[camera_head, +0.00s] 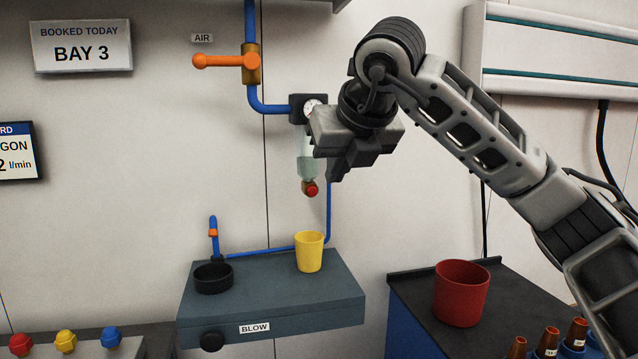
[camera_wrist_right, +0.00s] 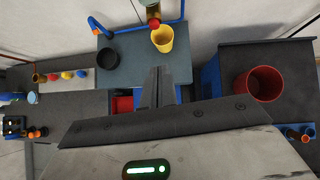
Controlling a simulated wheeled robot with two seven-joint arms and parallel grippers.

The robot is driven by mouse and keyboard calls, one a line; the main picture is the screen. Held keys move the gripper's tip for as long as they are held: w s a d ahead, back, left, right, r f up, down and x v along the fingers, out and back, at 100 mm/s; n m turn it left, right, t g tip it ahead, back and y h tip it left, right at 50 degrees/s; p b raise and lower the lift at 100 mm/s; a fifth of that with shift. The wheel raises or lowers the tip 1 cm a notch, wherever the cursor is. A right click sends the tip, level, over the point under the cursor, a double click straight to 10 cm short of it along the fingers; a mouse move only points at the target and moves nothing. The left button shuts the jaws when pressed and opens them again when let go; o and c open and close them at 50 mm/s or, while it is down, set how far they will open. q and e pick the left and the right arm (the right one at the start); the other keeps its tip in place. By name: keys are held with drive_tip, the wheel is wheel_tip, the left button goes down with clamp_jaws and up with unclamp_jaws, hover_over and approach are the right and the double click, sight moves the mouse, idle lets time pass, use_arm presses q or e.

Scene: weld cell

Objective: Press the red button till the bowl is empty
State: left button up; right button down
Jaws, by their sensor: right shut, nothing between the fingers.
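The translucent pale green bowl (camera_head: 306,167) hangs under the air regulator with its gauge on the wall. I cannot clearly tell its liquid level. The red button (camera_head: 311,190) is at the bowl's lower end, in an orange-brown fitting; it also shows at the top of the wrist view (camera_wrist_right: 154,22). My right gripper (camera_head: 336,176) is shut and empty, just to the right of the bowl and button in the head view, partly covering the bowl's upper right. Its fingertips (camera_wrist_right: 159,70) show apart from the button in the wrist view. My left gripper is not in view.
A yellow cup (camera_head: 309,252) stands below the button on the grey BLOW box (camera_head: 340,298), beside a black dish (camera_head: 213,279). A red cup (camera_head: 461,293) stands on the right bench (camera_head: 413,283). An orange-handled valve (camera_head: 225,61) is on the blue pipe above.

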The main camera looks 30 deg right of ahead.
sight(312, 191)
use_arm(q)
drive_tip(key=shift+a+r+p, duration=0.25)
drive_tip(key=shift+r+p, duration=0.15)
drive_tip(key=shift+p, duration=0.8)
use_arm(e)
drive_tip(key=w+d+f, duration=0.1)
drive_tip(key=w+f, duration=0.3)
drive_tip(key=w, duration=0.4)
drive_tip(key=shift+f, duration=0.25)
drive_tip(key=shift+s, duration=0.1)
drive_tip(key=shift+d, duration=0.1)
